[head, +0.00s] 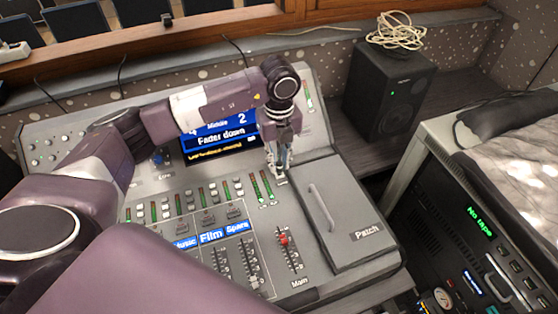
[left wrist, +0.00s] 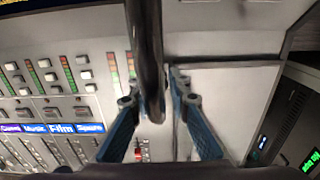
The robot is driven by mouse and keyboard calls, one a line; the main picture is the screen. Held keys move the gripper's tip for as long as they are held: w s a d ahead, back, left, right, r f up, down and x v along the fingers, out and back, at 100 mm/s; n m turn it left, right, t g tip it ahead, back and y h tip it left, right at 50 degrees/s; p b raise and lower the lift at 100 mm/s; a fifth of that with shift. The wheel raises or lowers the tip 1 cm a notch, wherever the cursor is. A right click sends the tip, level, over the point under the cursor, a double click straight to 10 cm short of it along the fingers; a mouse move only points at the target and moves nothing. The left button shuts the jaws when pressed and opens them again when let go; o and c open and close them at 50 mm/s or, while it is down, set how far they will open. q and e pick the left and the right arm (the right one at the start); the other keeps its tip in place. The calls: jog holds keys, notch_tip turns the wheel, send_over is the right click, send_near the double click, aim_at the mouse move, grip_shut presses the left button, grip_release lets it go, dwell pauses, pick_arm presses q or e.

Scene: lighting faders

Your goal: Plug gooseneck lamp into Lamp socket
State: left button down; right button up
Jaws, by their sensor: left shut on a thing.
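My left gripper (head: 280,176) points down over the mixing desk (head: 95,150), just left of the upper corner of the Patch lid. In the left wrist view, its blue-sided fingers (left wrist: 157,104) are closed around a dark, glossy tube, which looks like the gooseneck lamp (left wrist: 149,50). The tube runs from the top edge down between the fingertips. Its lower end is close to the desk in the picture, but I cannot tell whether it touches. In the head view the gripper and arm mostly hide the lamp. I cannot make out the Lamp socket. My right gripper is not in view.
The grey Patch lid (head: 345,240) with its handle (head: 321,208) lies right of the gripper. Faders, including a red one (head: 284,239), stand below. A black speaker (head: 387,92) with a coiled cable (head: 398,32) stands behind right.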

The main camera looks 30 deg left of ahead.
pick_arm(q)
jog(key=shift+f+b, duration=0.5)
dwell(1.4)
jog(key=shift+s+f, duration=0.1)
jog(key=shift+f, duration=0.15)
dwell(1.0)
jog(key=c, duration=1.7)
grip_release()
jog(key=shift+c, duration=0.2)
notch_tip(320, 180, up, 12)
jog(key=shift+f, duration=0.1)
